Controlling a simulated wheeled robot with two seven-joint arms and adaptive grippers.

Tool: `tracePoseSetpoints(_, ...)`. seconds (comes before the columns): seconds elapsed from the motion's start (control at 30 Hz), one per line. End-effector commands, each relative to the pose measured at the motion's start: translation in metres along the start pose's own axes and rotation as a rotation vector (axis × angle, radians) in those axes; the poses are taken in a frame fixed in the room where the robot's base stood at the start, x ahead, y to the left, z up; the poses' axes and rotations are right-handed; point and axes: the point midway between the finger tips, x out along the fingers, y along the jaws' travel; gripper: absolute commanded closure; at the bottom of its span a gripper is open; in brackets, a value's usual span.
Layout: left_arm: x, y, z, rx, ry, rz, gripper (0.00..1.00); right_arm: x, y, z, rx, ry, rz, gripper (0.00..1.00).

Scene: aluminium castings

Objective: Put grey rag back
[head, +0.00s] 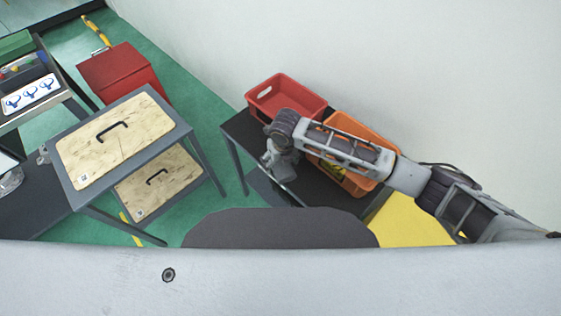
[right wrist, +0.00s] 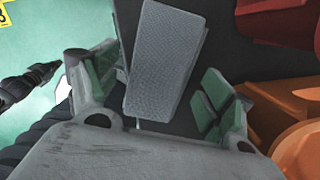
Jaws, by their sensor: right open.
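A grey rag (right wrist: 165,60), a flat textured rectangle, lies on the dark top of a small table (head: 238,126). My right gripper (right wrist: 158,84) is open, with its green-padded fingers on either side of the rag's near part. In the right wrist view the rag's near end reaches close to the gripper's palm. Whether a finger touches it I cannot tell. In the head view the right gripper (head: 277,163) hangs over the table's left part and I cannot make out the rag there. My left gripper does not show clearly in either view.
A red bin (head: 262,93) and an orange bin (head: 352,122) stand on the same table. The right arm crosses over the orange bin. A yellow surface (head: 400,222) is at the right. A grey table with a wooden board (head: 85,155) and a red box (head: 118,70) stand left.

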Motion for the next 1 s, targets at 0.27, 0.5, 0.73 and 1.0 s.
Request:
tracePoseSetpoints(0.27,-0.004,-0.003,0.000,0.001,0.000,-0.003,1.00,-0.034,0.000,0.001,-0.001,-0.004,0.001,0.18)
tracePoseSetpoints(0.5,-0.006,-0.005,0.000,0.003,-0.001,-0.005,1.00,-0.070,0.000,0.001,0.000,-0.003,0.000,0.18)
tracePoseSetpoints(0.73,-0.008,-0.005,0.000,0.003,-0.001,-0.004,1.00,-0.100,0.000,0.001,0.001,-0.002,0.000,0.18)
tracePoseSetpoints(1.0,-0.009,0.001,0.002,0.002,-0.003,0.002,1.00,-0.114,0.000,0.000,0.000,0.000,0.000,0.18)
